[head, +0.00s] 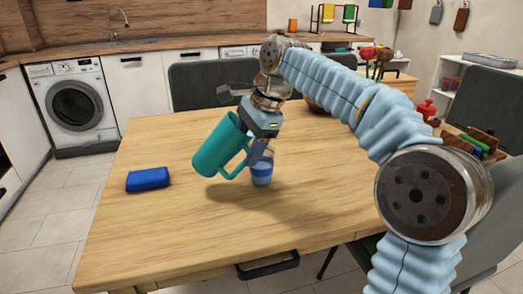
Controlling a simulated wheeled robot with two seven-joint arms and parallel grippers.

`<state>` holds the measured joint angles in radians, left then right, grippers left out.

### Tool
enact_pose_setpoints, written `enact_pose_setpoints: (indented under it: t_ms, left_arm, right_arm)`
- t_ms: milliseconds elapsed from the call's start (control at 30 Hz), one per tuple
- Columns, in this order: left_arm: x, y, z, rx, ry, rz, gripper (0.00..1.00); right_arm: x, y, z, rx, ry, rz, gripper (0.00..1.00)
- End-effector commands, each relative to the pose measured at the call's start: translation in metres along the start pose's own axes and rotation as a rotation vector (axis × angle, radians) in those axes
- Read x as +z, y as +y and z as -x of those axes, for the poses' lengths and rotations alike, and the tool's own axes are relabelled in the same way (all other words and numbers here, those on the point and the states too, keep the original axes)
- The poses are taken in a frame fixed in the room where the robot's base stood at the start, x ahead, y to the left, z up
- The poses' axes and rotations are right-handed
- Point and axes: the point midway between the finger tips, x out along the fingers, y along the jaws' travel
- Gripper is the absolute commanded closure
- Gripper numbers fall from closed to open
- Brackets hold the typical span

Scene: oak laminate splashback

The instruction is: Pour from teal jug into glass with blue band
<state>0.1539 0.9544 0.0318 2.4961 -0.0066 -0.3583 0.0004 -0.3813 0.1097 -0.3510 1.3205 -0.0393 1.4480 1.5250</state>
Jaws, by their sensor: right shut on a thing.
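The teal jug (219,148) is held above the wooden table by my right gripper (251,150), which is shut on its handle side. The jug is tilted, and its mouth is not clearly visible. The glass with the blue band (262,173) stands upright on the table, just right of the jug and partly behind the gripper and jug handle. I cannot tell whether any liquid is leaving the jug. My left gripper is not in view.
A blue block-shaped item (148,180) lies on the table (180,235) at the left. Dark chairs stand behind and right of the table. A red item (426,110) and a wooden rack (476,141) are at the right. The table's front is clear.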

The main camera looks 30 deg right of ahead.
Motion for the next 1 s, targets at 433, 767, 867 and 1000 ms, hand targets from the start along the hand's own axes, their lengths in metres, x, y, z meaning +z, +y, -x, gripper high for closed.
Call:
enact_pose_setpoints:
  t_ms: [433,767,867,1000]
  left_arm:
    - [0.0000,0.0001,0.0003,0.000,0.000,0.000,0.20]
    - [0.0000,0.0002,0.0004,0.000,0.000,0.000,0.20]
    - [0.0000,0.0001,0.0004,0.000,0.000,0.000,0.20]
    - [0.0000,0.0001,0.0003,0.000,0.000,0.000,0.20]
  right_arm:
    - [-0.0008,-0.0002,0.0020,-0.015,-0.031,-0.005,1.00]
    - [-0.0012,0.0000,0.0029,-0.025,-0.053,-0.008,1.00]
    - [-0.0015,0.0000,0.0033,-0.028,-0.059,-0.010,1.00]
    - [-0.0017,0.0003,0.0024,-0.032,-0.068,-0.011,1.00]
